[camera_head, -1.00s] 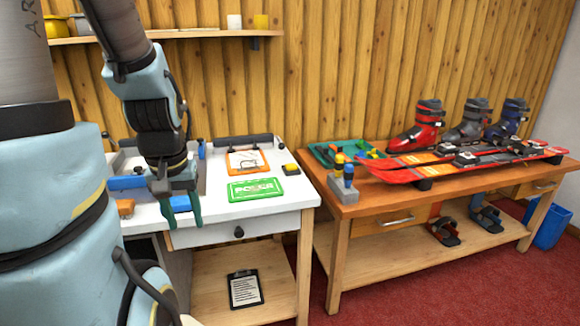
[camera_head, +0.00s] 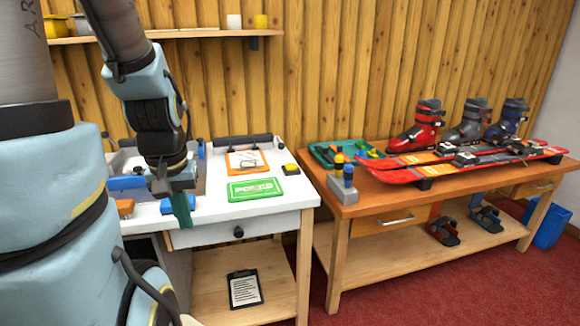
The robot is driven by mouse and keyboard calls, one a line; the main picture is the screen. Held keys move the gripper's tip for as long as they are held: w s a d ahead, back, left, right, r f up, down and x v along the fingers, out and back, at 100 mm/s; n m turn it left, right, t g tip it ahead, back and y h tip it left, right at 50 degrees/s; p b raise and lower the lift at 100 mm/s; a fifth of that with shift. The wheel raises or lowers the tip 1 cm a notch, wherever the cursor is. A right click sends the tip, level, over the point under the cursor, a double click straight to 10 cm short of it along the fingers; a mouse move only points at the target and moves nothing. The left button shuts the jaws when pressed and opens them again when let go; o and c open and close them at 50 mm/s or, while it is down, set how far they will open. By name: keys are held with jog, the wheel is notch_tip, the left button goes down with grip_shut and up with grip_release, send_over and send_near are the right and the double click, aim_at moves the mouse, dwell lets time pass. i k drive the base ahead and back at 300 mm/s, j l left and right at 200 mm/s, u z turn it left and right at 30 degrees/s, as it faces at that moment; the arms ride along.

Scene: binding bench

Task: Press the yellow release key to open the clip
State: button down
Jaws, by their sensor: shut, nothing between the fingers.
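A small dark box with a yellow key (camera_head: 290,168) on top sits at the right of the white bench. Left of it lies an orange board (camera_head: 246,161) with a small metal clip (camera_head: 250,163) on it; whether the clip is open is too small to tell. My gripper (camera_head: 184,222) points down at the bench's front edge, left of the green card and well left of the yellow key. Its green fingers are together and empty. A blue piece shows just behind the fingers and is partly hidden.
A green card (camera_head: 255,190) lies flat between my gripper and the yellow key. A dark roller-like bar (camera_head: 242,141) runs behind the orange board. An orange block (camera_head: 124,207) is left of my gripper. The wooden table (camera_head: 350,209) at right holds skis and boots.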

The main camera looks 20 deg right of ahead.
aim_at(289, 167)
jog(key=i+l+u, duration=0.1)
jog(key=l+u, duration=1.2)
jog(key=l, duration=0.15)
